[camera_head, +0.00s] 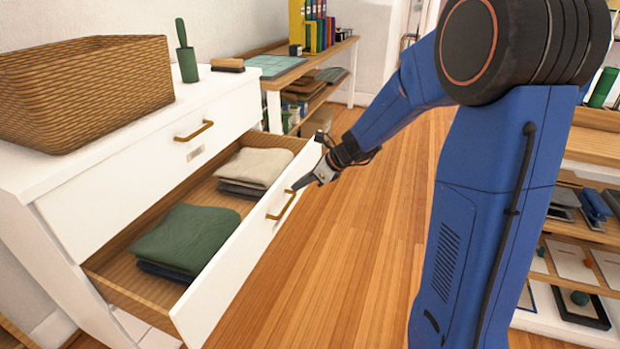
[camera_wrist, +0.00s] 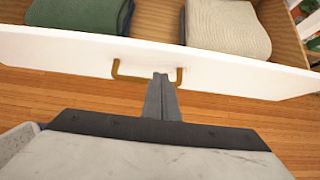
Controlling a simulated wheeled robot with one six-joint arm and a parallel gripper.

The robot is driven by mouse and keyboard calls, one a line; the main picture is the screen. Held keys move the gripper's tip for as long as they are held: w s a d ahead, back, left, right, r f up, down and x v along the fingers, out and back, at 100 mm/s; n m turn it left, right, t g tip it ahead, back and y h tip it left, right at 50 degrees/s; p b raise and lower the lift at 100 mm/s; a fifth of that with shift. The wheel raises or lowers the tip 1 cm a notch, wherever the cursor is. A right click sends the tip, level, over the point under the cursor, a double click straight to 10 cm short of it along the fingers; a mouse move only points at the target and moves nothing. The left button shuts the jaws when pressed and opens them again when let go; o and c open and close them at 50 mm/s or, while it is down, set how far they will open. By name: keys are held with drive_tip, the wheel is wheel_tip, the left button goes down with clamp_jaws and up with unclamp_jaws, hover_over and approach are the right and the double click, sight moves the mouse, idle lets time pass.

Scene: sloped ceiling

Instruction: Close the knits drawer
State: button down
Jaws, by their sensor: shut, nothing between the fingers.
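The open drawer (camera_head: 262,235) has a white front and a wooden inside, and is pulled well out of the white dresser (camera_head: 120,190). It holds folded green knits (camera_head: 187,238) and folded cream knits (camera_head: 255,166), with darker cloth under each. A brass handle (camera_head: 281,205) is on its front. My gripper (camera_head: 297,185) is shut and empty at the drawer front, by the handle. In the wrist view my fingertips (camera_wrist: 161,78) overlap the handle (camera_wrist: 118,72) near its right end; I cannot tell whether they touch it.
A shut upper drawer with its own brass handle (camera_head: 194,131) is above. A woven basket (camera_head: 85,90) and a green brush (camera_head: 186,52) stand on the dresser top. A shelf table (camera_head: 310,75) is behind, and shelves (camera_head: 585,240) are at right. The wooden floor (camera_head: 350,250) between is clear.

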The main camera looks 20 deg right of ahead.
sight(279, 188)
drive_tip(key=shift+w+a+f, duration=0.1)
drive_tip(key=shift+w+a, duration=0.6)
drive_tip(key=shift+a, duration=0.2)
drive_tip(key=shift+w+a+f, duration=0.1)
drive_tip(key=shift+w+a, duration=0.55)
drive_tip(key=shift+a, duration=0.2)
drive_tip(key=w+a, duration=1.6)
drive_tip(key=a, duration=0.5)
drive_tip(key=shift+w+d, duration=0.1)
drive_tip(key=shift+d, duration=0.05)
